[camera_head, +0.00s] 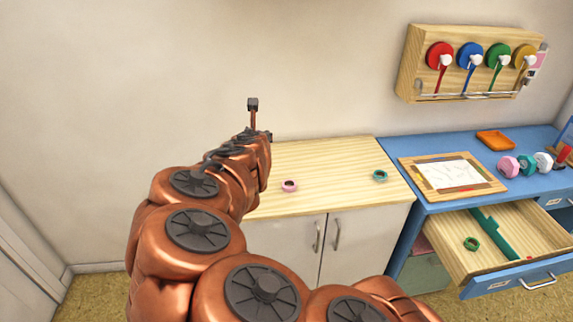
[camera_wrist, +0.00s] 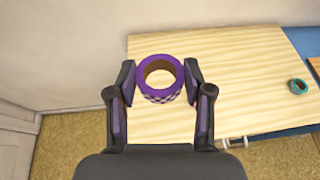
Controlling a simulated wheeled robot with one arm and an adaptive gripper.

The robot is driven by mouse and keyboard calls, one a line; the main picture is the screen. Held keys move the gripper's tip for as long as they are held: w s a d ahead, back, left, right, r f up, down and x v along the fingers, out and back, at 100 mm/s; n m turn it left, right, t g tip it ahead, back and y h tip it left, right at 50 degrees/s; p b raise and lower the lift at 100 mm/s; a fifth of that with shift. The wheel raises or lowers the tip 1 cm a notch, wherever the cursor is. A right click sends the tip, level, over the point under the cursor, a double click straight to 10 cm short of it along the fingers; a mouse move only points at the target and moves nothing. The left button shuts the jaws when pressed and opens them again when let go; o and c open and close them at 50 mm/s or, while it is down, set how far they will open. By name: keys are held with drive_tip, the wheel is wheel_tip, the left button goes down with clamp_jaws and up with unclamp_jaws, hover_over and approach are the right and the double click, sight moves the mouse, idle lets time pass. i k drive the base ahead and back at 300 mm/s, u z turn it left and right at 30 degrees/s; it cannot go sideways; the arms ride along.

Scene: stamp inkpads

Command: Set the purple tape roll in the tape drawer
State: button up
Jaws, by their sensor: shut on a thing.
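The purple tape roll (camera_wrist: 158,95) has a brown core and a checkered lower side. In the wrist view my gripper (camera_wrist: 158,84) is shut on it, with one finger on each side. The roll appears raised above the light wooden cabinet top. In the head view my arm hides the gripper's fingers and the purple roll. The open tape drawer (camera_head: 548,263) is at the lower right under the blue desk. A green roll (camera_head: 471,243) lies in its left part, beside a green divider (camera_head: 490,233).
A pink roll (camera_head: 289,185) and a teal roll (camera_head: 380,175) lie on the wooden cabinet top (camera_head: 330,155). The blue desk (camera_head: 400,146) holds a framed sheet (camera_head: 448,174), an orange tray (camera_head: 495,141) and several stamps. A dispenser rack (camera_head: 410,65) hangs on the wall above.

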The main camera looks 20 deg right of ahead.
sight(514, 238)
drive_tip(key=u, duration=0.65)
drive_tip(key=i, duration=0.75)
drive_tip(key=u, duration=0.5)
